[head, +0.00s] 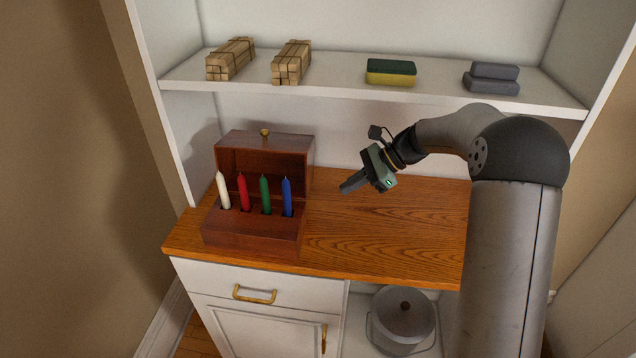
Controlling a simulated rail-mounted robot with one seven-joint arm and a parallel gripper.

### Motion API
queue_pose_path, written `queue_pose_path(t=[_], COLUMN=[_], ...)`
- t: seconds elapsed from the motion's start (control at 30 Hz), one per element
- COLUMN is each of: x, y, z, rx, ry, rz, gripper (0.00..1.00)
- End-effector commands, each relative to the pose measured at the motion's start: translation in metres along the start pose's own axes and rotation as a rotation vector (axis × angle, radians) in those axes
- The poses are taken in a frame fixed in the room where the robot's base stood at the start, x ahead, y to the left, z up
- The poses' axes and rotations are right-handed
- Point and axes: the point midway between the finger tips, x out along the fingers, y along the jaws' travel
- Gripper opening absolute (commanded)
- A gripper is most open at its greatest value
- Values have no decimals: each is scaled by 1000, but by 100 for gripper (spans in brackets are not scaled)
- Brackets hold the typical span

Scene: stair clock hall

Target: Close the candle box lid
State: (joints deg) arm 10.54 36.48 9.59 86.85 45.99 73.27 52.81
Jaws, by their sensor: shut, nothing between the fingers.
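The candle box (252,238) is dark reddish wood and stands at the left of the wooden counter. Its lid (285,143) is open, standing up at the back of the box, with a small brass knob (265,132) on its top edge. A white candle (223,190), a red candle (243,192), a green candle (265,195) and a blue candle (287,197) stand upright in the box. My gripper (347,188) is shut and empty. It is to the right of the box, apart from it, pointing down and left above the counter.
The counter (390,235) is clear to the right of the box. A shelf (340,85) above holds two wood bundles (231,58), a green and yellow sponge (391,73) and grey blocks (491,79). Below are a drawer with a brass handle (254,295) and a lidded pot (402,318).

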Motion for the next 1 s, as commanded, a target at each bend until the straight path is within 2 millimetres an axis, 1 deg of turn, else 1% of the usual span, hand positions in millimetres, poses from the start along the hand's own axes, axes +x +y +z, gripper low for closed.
queue_pose_path(t=[0.03, 0.1, 0.2, 0.3, 0.4, 0.47, 0.57, 0.8, 0.9, 1.0], x=[8, 12, 14, 14, 16, 20, 32, 74, 88, 98], y=[-20, -44, -69, -83, -89, -91, -93, -100, -102, -104], z=[-18, -31, -47, -56, -59, -57, -52, -37, -32, -29], rx=[78, 180, 291, 355, 383, 388, 388, 387, 387, 386], ry=[-67, -162, -271, -339, -370, -376, -376, -373, -372, -373], rz=[-25, -55, -83, -97, -102, -102, -101, -100, -101, -102], gripper=[0, 0, 0, 0, 0, 0, 0, 0, 0, 0])
